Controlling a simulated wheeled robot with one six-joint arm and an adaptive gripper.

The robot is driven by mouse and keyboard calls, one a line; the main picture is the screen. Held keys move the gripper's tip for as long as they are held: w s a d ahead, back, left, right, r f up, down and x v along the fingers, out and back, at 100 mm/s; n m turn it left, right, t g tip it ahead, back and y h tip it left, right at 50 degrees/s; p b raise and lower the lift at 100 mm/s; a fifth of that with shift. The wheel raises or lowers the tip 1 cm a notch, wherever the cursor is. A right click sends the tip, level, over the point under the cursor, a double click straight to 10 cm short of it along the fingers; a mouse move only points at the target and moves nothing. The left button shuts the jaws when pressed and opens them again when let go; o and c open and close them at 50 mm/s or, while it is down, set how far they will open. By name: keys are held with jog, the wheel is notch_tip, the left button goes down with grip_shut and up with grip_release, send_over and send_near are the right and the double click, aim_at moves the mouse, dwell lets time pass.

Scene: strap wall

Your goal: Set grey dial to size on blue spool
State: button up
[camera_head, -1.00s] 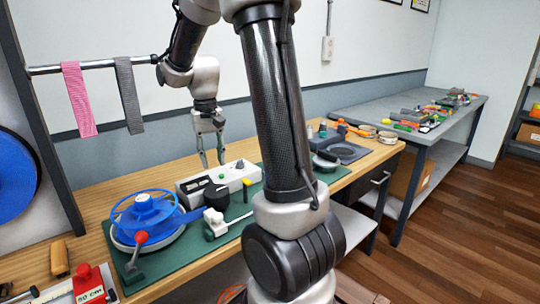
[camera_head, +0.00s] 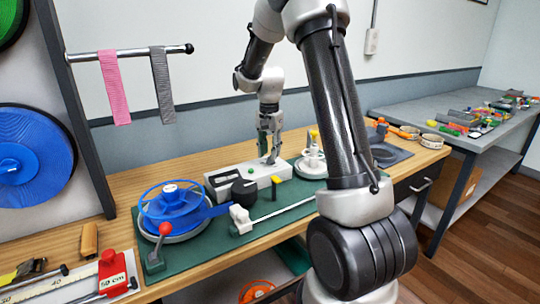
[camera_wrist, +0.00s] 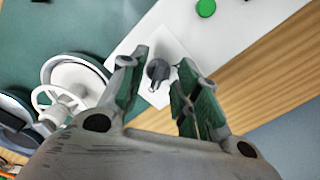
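The grey dial (camera_wrist: 158,70) is a small dark grey knob on a white plate at one end of the white box (camera_head: 230,178). In the wrist view my gripper (camera_wrist: 157,88) is open, with one fingertip on each side of the dial and a gap to each. In the head view my gripper (camera_head: 270,155) points down at the right end of the box and hides the dial. A large blue spool (camera_head: 35,150) hangs on the left wall panel. A blue spoked reel (camera_head: 172,208) sits on the green mat. No size marking is readable on either.
A black knob (camera_head: 244,190) stands in front of the box, and a green button (camera_head: 251,170) is on its top. A white wheel fixture (camera_head: 312,163) stands close to the right of my gripper. A red 50 cm block (camera_head: 113,270) lies at front left.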

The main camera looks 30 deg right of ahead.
jog(key=shift+f, duration=0.95)
grip_shut()
jog(key=shift+n, duration=0.3)
jog(key=n, duration=0.5)
jog(key=shift+s+d, duration=0.2)
jog(key=n, duration=0.6)
jog(key=shift+d, duration=0.25)
grip_release()
jog(key=shift+s, duration=0.1)
